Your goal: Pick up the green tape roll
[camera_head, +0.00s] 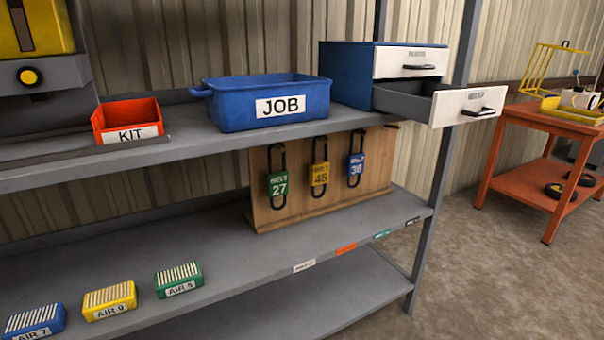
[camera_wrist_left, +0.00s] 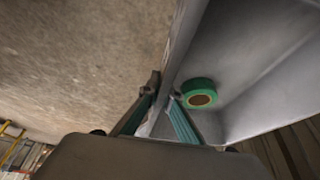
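The green tape roll (camera_wrist_left: 200,94) lies in a grey open-topped space in the left wrist view, close to one of its walls. Its brown core faces the camera. This space looks like the inside of the open lower drawer (camera_head: 405,101) of the blue cabinet. In the head view the roll does not show. My right gripper is in neither view.
The drawer's white front (camera_head: 468,107) sticks out past the shelf post. A blue JOB bin (camera_head: 222,114) and red KIT bin (camera_head: 127,136) stand on the same shelf. Padlocks hang on a board (camera_head: 345,196) below. An orange cart (camera_head: 540,126) stands at the right, with bare floor before it.

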